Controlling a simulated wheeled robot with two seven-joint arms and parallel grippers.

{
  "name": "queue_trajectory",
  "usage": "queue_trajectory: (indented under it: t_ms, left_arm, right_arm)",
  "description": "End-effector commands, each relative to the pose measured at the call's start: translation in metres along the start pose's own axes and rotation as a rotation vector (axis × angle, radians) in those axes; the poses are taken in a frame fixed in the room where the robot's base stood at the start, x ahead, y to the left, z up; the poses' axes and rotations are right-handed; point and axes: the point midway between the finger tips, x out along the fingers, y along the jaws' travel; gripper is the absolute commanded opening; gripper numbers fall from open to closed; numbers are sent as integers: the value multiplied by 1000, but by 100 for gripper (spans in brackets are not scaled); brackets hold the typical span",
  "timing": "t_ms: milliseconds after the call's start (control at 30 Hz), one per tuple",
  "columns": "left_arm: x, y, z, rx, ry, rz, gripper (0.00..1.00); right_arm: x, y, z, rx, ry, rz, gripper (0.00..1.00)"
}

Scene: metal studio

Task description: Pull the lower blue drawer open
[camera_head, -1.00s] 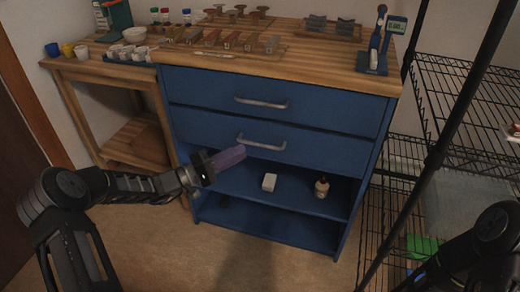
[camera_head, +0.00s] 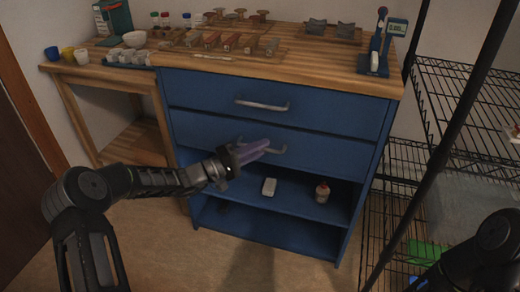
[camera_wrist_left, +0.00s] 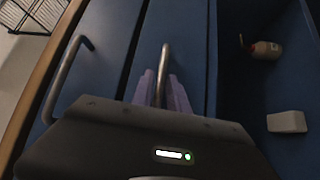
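The lower blue drawer (camera_head: 325,152) is closed, flush with the front of the blue cabinet below the upper drawer (camera_head: 325,106). Its metal bar handle (camera_head: 281,150) is partly hidden behind my left gripper (camera_head: 262,147). In the left wrist view, the lower handle (camera_wrist_left: 165,60) runs between the two purple fingers of my left gripper (camera_wrist_left: 162,92). The fingers stand apart, one on each side of the bar, and I cannot see clear contact. The upper handle (camera_wrist_left: 66,75) is off to the left there. My right gripper is out of view; only its arm shows at the lower right.
Below the drawers, an open shelf holds a white box (camera_head: 269,187) and a small bottle (camera_head: 322,192). A black wire rack (camera_head: 455,100) stands close on the right. A wooden side table (camera_head: 100,73) is at the left. The floor before the cabinet is clear.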

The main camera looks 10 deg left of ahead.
Motion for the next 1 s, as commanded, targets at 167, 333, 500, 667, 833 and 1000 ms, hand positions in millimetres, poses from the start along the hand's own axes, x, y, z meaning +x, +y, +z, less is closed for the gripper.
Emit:
queue_trajectory:
  t_ms: [167, 333, 500, 667, 833, 1000]
  left_arm:
    - [0, 0, 0, 0, 0, 0, 13]
    - [0, 0, 0, 0, 0, 0, 0]
    - [0, 0, 0, 0, 0, 0, 0]
    - [0, 0, 0, 0, 0, 0, 0]
    - [0, 0, 0, 0, -1, -1, 0]
    - [0, 0, 0, 0, -1, -1, 0]
  right_arm:
    - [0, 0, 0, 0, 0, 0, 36]
    - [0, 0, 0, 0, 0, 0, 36]
    - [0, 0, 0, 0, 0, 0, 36]
    - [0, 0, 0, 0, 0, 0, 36]
    - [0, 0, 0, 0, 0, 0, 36]
    - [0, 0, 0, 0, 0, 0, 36]
